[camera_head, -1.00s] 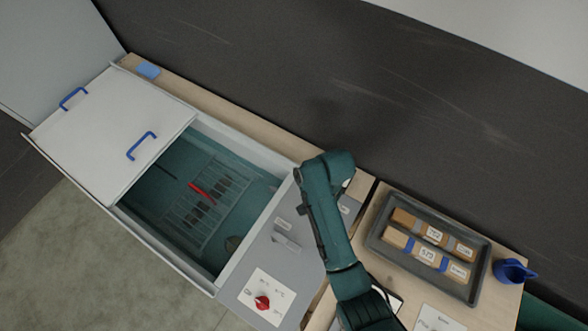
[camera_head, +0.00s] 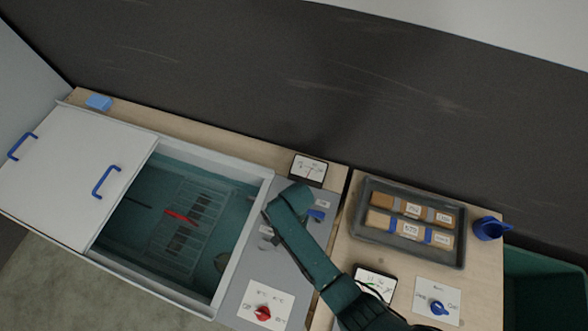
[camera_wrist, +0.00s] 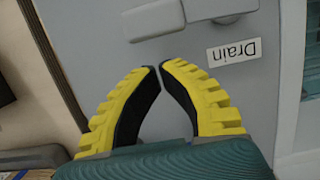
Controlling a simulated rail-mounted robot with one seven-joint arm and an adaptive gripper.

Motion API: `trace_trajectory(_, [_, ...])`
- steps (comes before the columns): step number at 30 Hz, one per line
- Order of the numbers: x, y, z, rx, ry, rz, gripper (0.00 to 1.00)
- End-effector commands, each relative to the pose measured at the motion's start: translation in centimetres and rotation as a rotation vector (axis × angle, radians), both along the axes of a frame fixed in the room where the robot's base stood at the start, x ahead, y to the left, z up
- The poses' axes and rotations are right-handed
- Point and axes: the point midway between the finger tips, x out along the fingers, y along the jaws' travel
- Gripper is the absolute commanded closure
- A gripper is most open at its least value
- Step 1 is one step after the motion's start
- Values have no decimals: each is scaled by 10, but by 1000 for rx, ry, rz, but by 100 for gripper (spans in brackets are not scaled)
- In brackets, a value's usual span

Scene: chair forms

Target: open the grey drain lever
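The grey drain lever (camera_wrist: 155,18) lies on the grey panel (camera_wrist: 95,40) at the top of the wrist view. The "Drain" label (camera_wrist: 234,52) is to its lower right and reads upside down. In the head view the lever (camera_head: 268,243) is small, near the left side of my arm's end. My gripper (camera_wrist: 160,66) has yellow and black fingers. Their tips are together or almost so, with nothing seen between them. The tips are just below the lever in the wrist picture and look apart from it. In the head view my arm hides the fingers.
Left of the panel is an open water bath (camera_head: 140,225) with a rack and red handle (camera_head: 182,217), partly covered by a white lid (camera_head: 75,160). A red knob (camera_head: 263,313) is at the front; a tray (camera_head: 462,262) is right.

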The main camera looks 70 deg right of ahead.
Motion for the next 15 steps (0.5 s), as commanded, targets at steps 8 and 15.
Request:
trace_trajectory(8, [-1, 15, 0, 0, 0, -1, 100])
trace_trajectory(15, [-1, 15, 0, 0, 0, -2, 100])
